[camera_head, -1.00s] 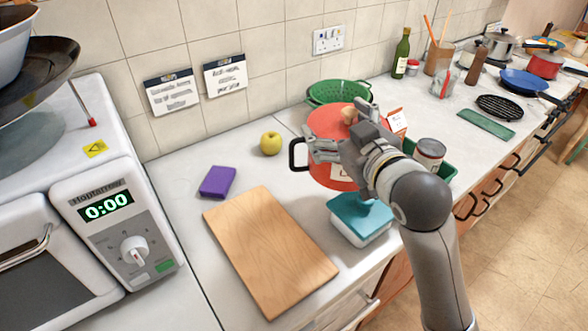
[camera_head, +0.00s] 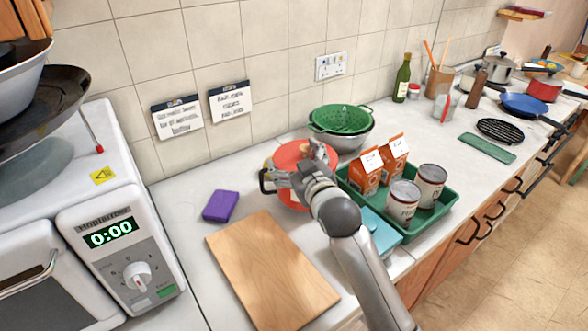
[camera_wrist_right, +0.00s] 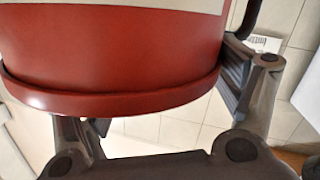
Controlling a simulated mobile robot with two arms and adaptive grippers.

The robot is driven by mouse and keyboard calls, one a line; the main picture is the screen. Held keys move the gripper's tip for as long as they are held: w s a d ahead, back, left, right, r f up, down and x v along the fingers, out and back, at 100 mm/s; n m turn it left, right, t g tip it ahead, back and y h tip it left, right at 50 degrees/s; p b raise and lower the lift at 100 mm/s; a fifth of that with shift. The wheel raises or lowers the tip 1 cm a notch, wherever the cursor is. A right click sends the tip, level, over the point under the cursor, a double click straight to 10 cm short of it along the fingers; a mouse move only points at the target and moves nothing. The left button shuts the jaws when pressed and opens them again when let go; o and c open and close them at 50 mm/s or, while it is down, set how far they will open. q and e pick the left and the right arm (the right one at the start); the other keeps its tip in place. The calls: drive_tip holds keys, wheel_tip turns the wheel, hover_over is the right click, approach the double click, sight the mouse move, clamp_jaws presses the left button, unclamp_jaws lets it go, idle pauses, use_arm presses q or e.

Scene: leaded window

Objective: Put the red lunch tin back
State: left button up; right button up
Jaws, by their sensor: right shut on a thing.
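The red lunch tin (camera_head: 290,157) is a round red tin with a black handle on its left side, towards the back of the counter. My right gripper (camera_head: 298,167) is shut on it, with one finger on each side. My arm and hand hide much of its front. In the right wrist view the tin (camera_wrist_right: 110,62) fills the upper left between the fingers, with its rim towards the palm and a pale label above. I cannot tell whether its base touches the counter. My left gripper is not in view.
A green tray (camera_head: 412,229) with orange cartons and cans stands right of the tin. A green colander (camera_head: 341,119) is behind. A teal-lidded box (camera_head: 383,236), wooden board (camera_head: 268,268) and purple block (camera_head: 221,206) lie in front and left. Bare counter shows around the purple block.

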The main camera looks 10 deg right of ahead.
wheel_tip(320, 180, down, 3)
drive_tip(key=shift+w+a+p, duration=0.1)
drive_tip(key=shift+w+p, duration=0.05)
drive_tip(key=shift+p, duration=0.25)
drive_tip(key=shift+f, duration=0.1)
drive_tip(key=shift+f, duration=0.2)
drive_tip(key=o, duration=1.9)
drive_tip(key=shift+c, duration=0.2)
drive_tip(key=s+d+r+b, duration=0.1)
drive_tip(key=s, duration=1.1)
drive_tip(key=shift+d+r+b, duration=0.35)
drive_tip(key=shift+r, duration=0.05)
